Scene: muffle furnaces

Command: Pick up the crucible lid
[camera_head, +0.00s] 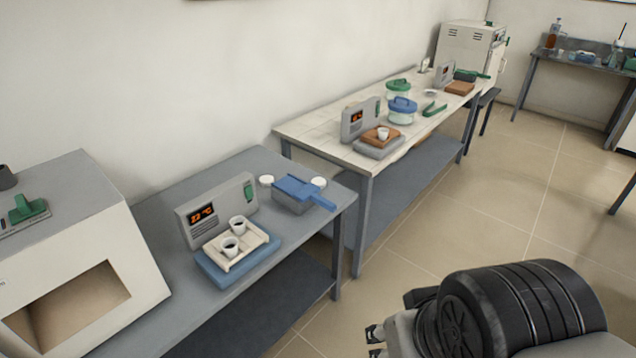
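My gripper (375,343) shows at the bottom edge, partly cut off, over the floor and well away from the bench. Its fingertips look apart, with nothing seen between them.
The cream tray rests on a blue base before a grey display unit (217,211). A white furnace (70,240) is at left. A second bench (320,130) stands behind. Floor at right is clear.

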